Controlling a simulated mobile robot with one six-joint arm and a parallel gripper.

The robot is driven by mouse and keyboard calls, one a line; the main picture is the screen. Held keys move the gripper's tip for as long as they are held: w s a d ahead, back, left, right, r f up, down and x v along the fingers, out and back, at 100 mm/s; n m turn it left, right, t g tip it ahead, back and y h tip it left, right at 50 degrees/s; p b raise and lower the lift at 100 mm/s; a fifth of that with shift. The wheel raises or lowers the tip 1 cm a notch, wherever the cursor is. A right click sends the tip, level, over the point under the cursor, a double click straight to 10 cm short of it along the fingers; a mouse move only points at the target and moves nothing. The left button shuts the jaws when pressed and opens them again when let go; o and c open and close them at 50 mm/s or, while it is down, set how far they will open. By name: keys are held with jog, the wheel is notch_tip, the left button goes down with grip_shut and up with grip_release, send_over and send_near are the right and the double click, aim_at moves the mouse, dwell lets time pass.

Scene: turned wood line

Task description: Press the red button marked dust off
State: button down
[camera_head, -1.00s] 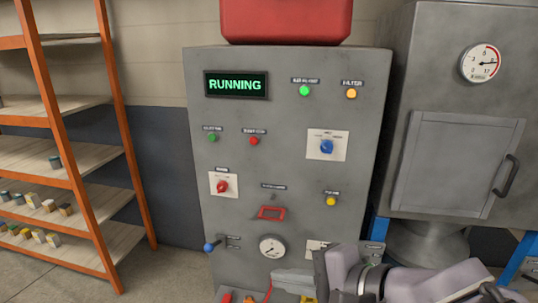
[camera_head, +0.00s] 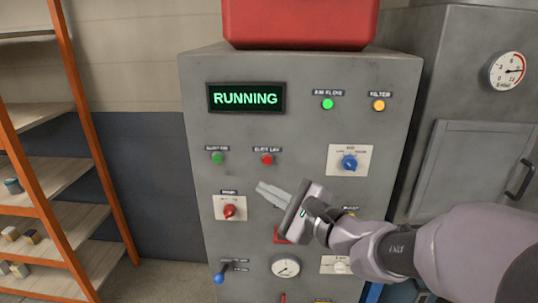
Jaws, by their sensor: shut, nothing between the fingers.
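The small round red button (camera_head: 267,159) is on the upper half of the grey control cabinet's front, under a dark label too blurred to read surely. A green button (camera_head: 217,158) with its own label is to its left. My gripper (camera_head: 259,187) is shut and empty. Its fingers point up and left, with the tips a little below the red button in the picture and apart from it. The gap between the tips and the panel cannot be judged. The display (camera_head: 246,98) reads RUNNING in green.
A red knob (camera_head: 229,211) is left of my gripper and a blue knob (camera_head: 349,162) is to the right. A dial gauge (camera_head: 285,266) and a blue-tipped lever (camera_head: 219,278) are lower. My arm hides part of the panel. Orange shelving (camera_head: 93,180) stands at left.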

aim_at(267, 160)
jog(key=shift+w+p, duration=1.05)
jog(key=shift+w, duration=3.4)
jog(key=shift+w, duration=0.1)
jog(key=shift+w+d, duration=0.1)
jog(key=shift+w, duration=0.2)
jog(key=shift+w, duration=0.4)
jog(key=shift+s+b, duration=0.1)
jog(key=shift+b, duration=0.2)
jog(key=shift+s+b, duration=0.45)
jog(key=shift+s, duration=0.25)
